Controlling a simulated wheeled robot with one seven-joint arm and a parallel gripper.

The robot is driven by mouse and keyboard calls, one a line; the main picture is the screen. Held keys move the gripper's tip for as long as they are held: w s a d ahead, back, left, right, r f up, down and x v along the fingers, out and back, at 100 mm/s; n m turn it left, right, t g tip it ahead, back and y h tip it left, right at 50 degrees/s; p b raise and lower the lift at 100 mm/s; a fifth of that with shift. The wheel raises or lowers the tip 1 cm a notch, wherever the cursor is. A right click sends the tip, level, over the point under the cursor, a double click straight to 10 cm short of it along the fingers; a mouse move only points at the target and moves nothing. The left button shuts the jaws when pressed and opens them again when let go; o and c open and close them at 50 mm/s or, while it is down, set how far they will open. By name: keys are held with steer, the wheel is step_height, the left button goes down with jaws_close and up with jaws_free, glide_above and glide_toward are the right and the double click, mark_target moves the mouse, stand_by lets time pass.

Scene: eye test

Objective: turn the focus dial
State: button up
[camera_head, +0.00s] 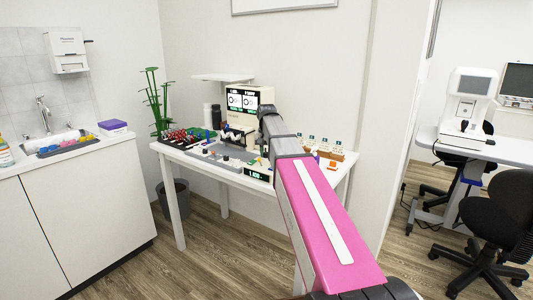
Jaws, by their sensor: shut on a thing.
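An eye-test device with a cream body and a lit screen (243,99) stands on the white table, its screen showing round figures. My arm reaches in from the bottom right, and its dark wrist (268,118) stands in front of the device's right side. My gripper (240,132) is small and dark at the device's front, below the screen. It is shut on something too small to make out. I cannot pick out the focus dial; small dark knobs (205,133) stand to the left of the gripper. A small lit readout (258,175) is at the table's front edge.
The white table (168,151) also bears red and dark small items (185,135) at the left, bottles (207,115) behind, and an orange-brown rack (331,154) at the right. A tall green plant (154,100) stands behind its left end. Open floor lies in front.

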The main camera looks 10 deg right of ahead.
mark_target(266, 153)
steer(key=o, duration=0.9)
steer(key=shift+o, duration=0.2)
steer(key=shift+r, duration=0.1)
step_height(266, 153, up, 11)
steer(key=shift+f, duration=0.2)
